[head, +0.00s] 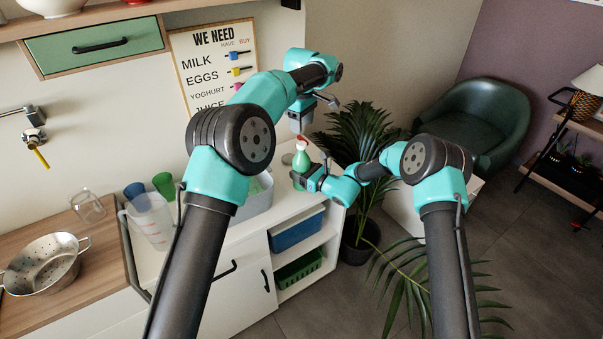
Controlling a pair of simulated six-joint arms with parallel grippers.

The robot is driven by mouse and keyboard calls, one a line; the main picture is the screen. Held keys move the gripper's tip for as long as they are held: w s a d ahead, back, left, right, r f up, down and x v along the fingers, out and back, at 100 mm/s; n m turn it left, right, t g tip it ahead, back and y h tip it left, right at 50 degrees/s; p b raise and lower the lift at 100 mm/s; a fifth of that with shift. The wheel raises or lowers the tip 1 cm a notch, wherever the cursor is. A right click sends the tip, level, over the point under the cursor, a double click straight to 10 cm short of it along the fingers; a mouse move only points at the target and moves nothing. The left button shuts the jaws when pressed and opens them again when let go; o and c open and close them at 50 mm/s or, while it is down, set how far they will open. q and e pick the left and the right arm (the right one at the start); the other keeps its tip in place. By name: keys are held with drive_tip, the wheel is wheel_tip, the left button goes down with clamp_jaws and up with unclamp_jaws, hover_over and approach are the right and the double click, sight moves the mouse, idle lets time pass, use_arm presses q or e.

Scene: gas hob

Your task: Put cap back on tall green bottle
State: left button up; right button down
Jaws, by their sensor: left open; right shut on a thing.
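The tall green bottle (301,159) stands upright on the white counter near its right end. A red piece (303,140), which looks like the cap, shows at the bottle's top; I cannot tell whether it is seated. My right gripper (301,178) is shut on the green bottle, low on its body from the right. My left gripper (302,127) is open and points down just above the red piece. Its fingertips are too small to make out clearly, and I cannot tell whether they touch the red piece.
A pale bin (262,197) stands left of the bottle. Further left are a clear measuring jug (150,220), a green cup (163,184), a blue cup (134,190) and a colander (43,262). A potted plant (362,140) is close behind my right arm.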

sight(302, 143)
use_arm(q)
wheel_tip(302, 143, down, 7)
drive_tip(key=shift+f, duration=0.2)
idle(0.3)
